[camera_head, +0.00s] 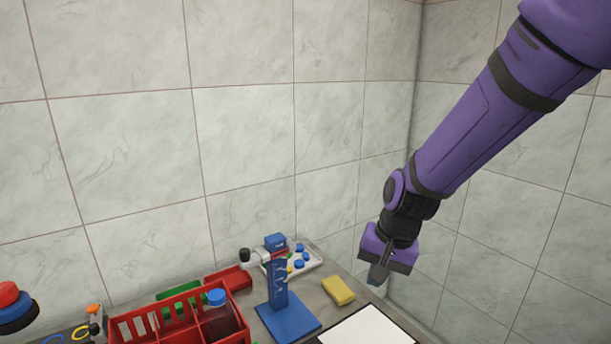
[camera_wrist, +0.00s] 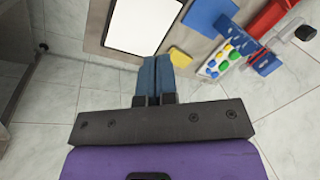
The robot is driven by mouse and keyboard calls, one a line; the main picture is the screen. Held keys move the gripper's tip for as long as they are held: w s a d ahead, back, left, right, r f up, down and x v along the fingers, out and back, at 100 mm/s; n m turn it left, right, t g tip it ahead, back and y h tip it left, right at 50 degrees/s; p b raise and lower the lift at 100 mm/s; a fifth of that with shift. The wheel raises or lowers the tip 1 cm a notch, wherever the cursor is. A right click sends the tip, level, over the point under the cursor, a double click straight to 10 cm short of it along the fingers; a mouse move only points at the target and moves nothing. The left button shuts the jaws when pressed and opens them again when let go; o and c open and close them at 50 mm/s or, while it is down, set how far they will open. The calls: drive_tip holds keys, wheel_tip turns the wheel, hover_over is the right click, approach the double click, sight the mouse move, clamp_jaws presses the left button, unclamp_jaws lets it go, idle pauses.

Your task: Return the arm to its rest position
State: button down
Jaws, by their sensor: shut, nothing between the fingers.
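My purple arm (camera_head: 470,120) reaches down from the upper right in the head view. My gripper (camera_head: 378,274) hangs at its end, above the right end of the counter. In the wrist view the two blue-grey fingers of my gripper (camera_wrist: 155,76) lie side by side, shut with nothing between them. The fingertips point toward the edge of the counter, near a yellow sponge (camera_wrist: 181,57), and touch nothing that I can see.
The blue cap feeder stand (camera_head: 279,285), a tray of coloured caps (camera_head: 306,259), the yellow sponge (camera_head: 338,290), a white board (camera_head: 366,329) and a red crate (camera_head: 150,327) with a bottle are on the counter. Tiled walls (camera_head: 250,130) stand behind and right.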

drive_tip(key=s+d+r+n+t+h, duration=0.2)
drive_tip(key=s+d+r+n+t, duration=0.1)
drive_tip(key=s+d+r, duration=1.4)
drive_tip(key=shift+s+r+t, duration=0.6)
drive_tip(key=shift+r, duration=0.25)
